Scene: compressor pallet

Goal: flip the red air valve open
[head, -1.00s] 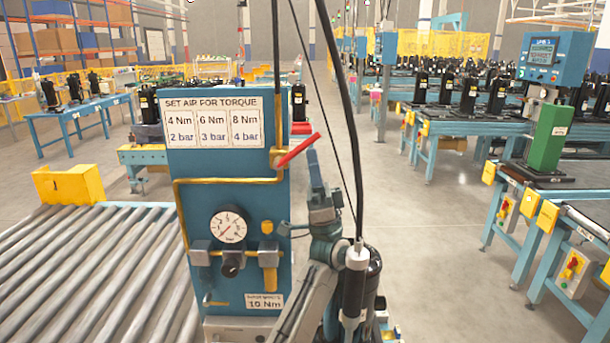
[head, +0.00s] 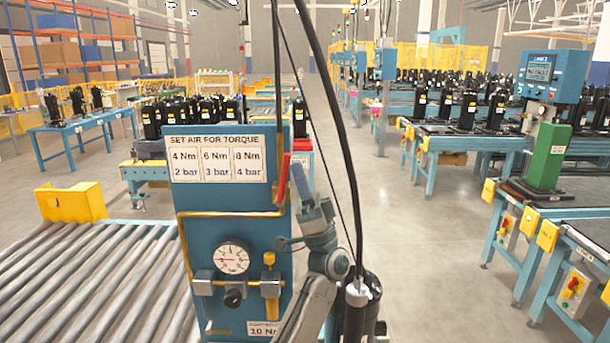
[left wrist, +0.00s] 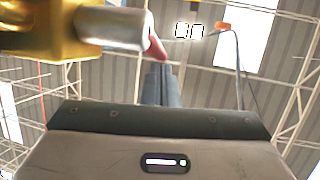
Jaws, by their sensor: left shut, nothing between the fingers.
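The red air valve handle (head: 283,178) is on the right edge of the blue air panel (head: 225,212), just right of the torque sign. It stands nearly upright. My left gripper (head: 298,172) is shut and empty, close beside the handle on its right; I cannot tell whether they touch. In the left wrist view, the shut fingers (left wrist: 160,78) point up toward a short piece of the red handle (left wrist: 157,45). There the handle shows at the end of a silver stem on the brass valve body (left wrist: 40,30). My right gripper is not in view.
A pressure gauge (head: 232,258) and brass fittings sit lower on the panel. A black hanging cable (head: 345,150) passes close to my left arm on the right. A roller conveyor (head: 95,275) lies left. Open floor (head: 430,250) is at right.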

